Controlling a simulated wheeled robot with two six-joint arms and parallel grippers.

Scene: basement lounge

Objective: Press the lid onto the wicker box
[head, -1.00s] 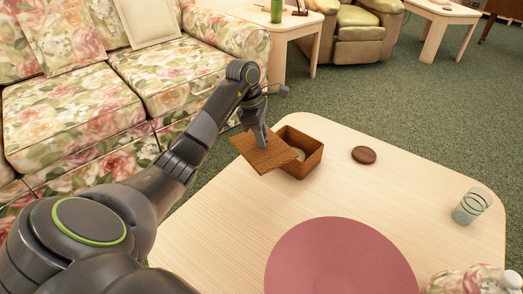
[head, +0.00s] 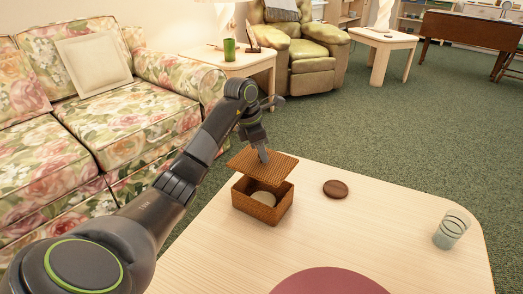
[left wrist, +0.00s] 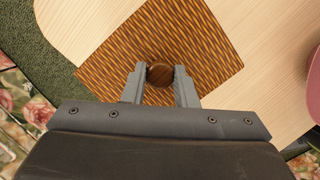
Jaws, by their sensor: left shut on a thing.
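The wicker box (head: 257,210) stands open on the light wooden table, with a pale round thing (head: 264,198) inside it. My left gripper (head: 264,157) is shut on the lid (head: 283,165), a flat woven square. It holds the lid above the box, apart from it at the front, where the inside shows. In the left wrist view the fingers (left wrist: 160,76) grip the lid's dark round knob (left wrist: 160,75), and the woven lid (left wrist: 192,40) spreads beneath; it hides the box there. My right gripper is not in view.
A brown round coaster (head: 336,189) lies right of the box on the table (head: 357,229). A glass (head: 451,230) stands near the right edge. A pink round mat (head: 328,283) is at the front. A floral sofa (head: 130,115) stands at the left.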

